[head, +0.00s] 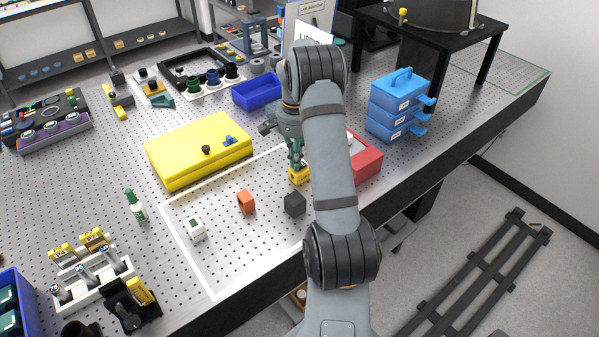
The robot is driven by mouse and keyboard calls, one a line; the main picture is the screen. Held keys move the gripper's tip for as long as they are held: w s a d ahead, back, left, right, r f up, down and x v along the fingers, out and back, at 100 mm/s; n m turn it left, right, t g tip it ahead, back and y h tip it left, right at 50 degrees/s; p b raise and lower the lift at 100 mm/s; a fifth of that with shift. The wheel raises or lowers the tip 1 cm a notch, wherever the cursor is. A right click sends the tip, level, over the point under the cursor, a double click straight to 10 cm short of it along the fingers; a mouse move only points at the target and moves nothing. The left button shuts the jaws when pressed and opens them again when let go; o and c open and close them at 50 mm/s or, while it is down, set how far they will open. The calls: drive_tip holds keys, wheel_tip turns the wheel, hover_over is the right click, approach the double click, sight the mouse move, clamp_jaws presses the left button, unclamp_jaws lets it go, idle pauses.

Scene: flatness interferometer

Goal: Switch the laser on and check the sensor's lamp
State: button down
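My gripper (295,160) points down over the optical table, with its fingertips at or just above a small yellow block with a dark label (299,175). I cannot tell whether they touch it or whether the fingers are open or shut. A red box with a pale part on top (368,160) stands just right of it, partly hidden by my arm. A small white unit with a dark green face (196,228), an orange block (246,201) and a dark grey cube (294,204) stand in the white-outlined area. I cannot tell for sure which is the laser or the sensor, and no lit lamp shows.
A large yellow case (199,150) lies left of my gripper. A blue bin (257,92) stands behind it, and blue stacked drawers (397,108) stand at the right. A green bottle (135,206) and a weight rack (92,287) are at the left. The front-left of the outlined area is clear.

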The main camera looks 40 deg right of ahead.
wheel_tip(320, 180, up, 7)
drive_tip(key=p, duration=0.5)
drive_tip(key=shift+f, duration=0.2)
idle(0.3)
